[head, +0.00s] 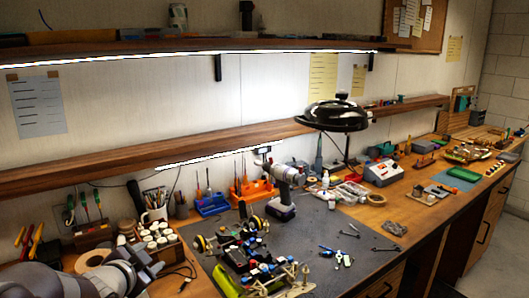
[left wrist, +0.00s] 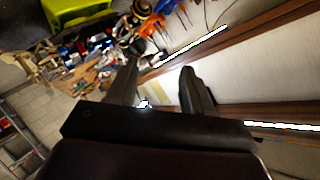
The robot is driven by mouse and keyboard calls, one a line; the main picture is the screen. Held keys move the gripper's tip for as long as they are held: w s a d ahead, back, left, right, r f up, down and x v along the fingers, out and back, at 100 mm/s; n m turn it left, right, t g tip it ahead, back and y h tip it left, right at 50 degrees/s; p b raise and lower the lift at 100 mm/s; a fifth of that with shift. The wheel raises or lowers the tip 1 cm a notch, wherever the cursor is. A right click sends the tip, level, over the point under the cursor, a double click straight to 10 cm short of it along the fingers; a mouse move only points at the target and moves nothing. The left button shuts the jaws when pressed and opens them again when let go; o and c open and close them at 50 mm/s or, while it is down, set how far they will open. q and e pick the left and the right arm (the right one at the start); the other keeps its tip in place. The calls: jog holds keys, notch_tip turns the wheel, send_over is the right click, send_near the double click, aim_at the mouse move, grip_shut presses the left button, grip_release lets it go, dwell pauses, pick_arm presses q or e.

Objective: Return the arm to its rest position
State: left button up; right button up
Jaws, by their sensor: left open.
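My left arm (head: 60,284) comes in at the lower left corner of the head view, low over the workbench. Its gripper (head: 150,268) is beside the dark work mat, left of the RC car parts. In the left wrist view the two dark fingers of the gripper (left wrist: 160,88) stand apart with nothing between them. The partly built RC car (head: 250,255) lies on the mat (head: 345,250), apart from the gripper. My right gripper is in neither view.
A rack of white pots (head: 157,240) and a tape roll (head: 94,260) stand close to the gripper. A drill (head: 283,190) stands on the mat. A black lamp (head: 335,116) hangs over the bench. A wooden shelf (head: 130,160) runs above.

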pick_arm(q)
jog(key=s+d+f+n+g+y, duration=0.1)
jog(key=s+d+f+n+g, duration=0.2)
jog(key=s+f+n+g, duration=0.5)
jog(key=s+d+f+n+g, duration=0.2)
jog(key=s+d+f, duration=0.3)
jog(key=s, duration=0.7)
jog(key=s+f+g+b, duration=0.1)
jog(key=s+f+b, duration=0.1)
jog(key=f+b, duration=1.05)
jog(key=s+f+g+b, duration=0.1)
jog(key=s+f+b, duration=0.1)
jog(key=f+b, duration=1)
notch_tip(320, 180, up, 19)
jog(key=p, duration=2.1)
jog(key=shift+r+p, duration=0.15)
jog(key=shift+p, duration=0.2)
jog(key=shift+a, duration=0.1)
jog(key=shift+c, duration=0.3)
